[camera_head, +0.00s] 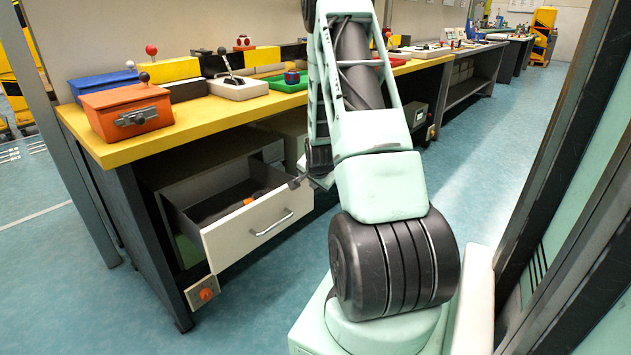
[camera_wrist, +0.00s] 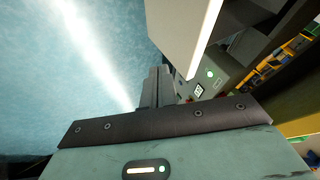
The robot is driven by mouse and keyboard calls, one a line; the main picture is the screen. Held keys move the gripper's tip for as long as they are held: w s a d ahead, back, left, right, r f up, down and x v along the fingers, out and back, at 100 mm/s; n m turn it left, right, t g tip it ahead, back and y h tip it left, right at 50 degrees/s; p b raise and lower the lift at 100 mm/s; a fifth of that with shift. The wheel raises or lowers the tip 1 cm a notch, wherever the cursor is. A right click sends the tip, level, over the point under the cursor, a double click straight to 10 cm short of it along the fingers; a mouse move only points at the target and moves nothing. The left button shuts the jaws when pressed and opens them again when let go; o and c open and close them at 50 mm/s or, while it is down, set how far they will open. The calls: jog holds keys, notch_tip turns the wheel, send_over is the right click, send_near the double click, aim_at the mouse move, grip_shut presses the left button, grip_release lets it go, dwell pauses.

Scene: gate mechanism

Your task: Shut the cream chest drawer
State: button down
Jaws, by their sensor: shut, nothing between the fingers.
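The cream chest drawer (camera_head: 260,225) is pulled out from under the yellow-topped bench, with its dark inside and a few orange items showing. Its cream front has a metal bar handle (camera_head: 271,223). My gripper (camera_head: 297,182) is shut and empty, close to the upper right corner of the drawer front. I cannot tell whether it touches. In the wrist view my gripper's fingers (camera_wrist: 157,86) are together, beside the cream drawer front (camera_wrist: 178,28), whose pale edge runs down toward the fingertips.
The bench top (camera_head: 130,150) carries an orange box (camera_head: 125,112), a joystick unit (camera_head: 238,86) and a green tray (camera_head: 285,82). A box with an orange button (camera_head: 204,293) sits below the drawer's left end. Blue floor is clear in front of the drawer. A dark frame (camera_head: 560,150) stands at right.

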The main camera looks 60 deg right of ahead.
aim_at(303, 185)
jog(key=shift+w+d+f, duration=0.1)
jog(key=shift+w+d, duration=0.1)
jog(key=shift+w, duration=0.5)
jog(key=shift+w+d+f, duration=0.1)
jog(key=shift+w+d, duration=0.15)
jog(key=shift+w, duration=0.5)
jog(key=shift+w+d+f, duration=0.1)
jog(key=shift+w+d, duration=0.1)
jog(key=shift+w, duration=0.5)
